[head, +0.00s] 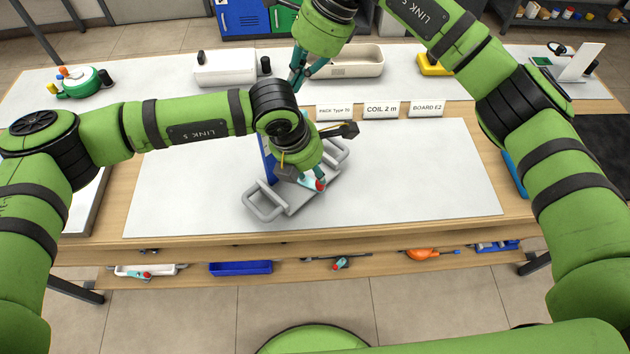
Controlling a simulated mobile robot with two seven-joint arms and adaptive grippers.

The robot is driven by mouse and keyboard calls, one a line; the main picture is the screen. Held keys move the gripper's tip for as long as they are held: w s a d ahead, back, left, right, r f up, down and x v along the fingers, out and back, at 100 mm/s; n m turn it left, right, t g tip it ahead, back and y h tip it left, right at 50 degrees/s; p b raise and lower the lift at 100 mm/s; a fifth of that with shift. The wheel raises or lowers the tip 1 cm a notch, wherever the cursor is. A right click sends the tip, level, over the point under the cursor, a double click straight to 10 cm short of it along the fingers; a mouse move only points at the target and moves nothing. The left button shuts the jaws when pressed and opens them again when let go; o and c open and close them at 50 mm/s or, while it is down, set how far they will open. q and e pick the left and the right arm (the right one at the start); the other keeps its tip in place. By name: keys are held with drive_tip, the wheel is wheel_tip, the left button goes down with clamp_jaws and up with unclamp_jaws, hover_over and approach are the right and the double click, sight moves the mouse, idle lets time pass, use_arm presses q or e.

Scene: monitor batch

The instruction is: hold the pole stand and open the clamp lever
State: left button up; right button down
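The pole stand has a grey base with loop handles (264,207) and lies on the white mat in the middle of the table. A blue upright part (268,160) rises from it, mostly hidden behind my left arm. My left gripper (314,183) points down over the stand's right part. Its teal fingertips are at a red-ended piece (320,185), which may be the clamp lever; I cannot tell whether they grip it. My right gripper (299,78) hangs above the table's back half, beyond my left wrist and apart from the base. Its finger gap is unclear.
Label cards (381,110) stand behind the mat. White (225,67) and beige (352,62) bins, a green reel (82,83) and a yellow box (434,65) line the back. The mat's right half (430,175) is clear. A lower shelf (380,264) holds tools.

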sight(309, 180)
use_arm(q)
drive_tip(key=shift+x, duration=3.2)
drive_tip(key=shift+c, duration=0.4)
clamp_jaws()
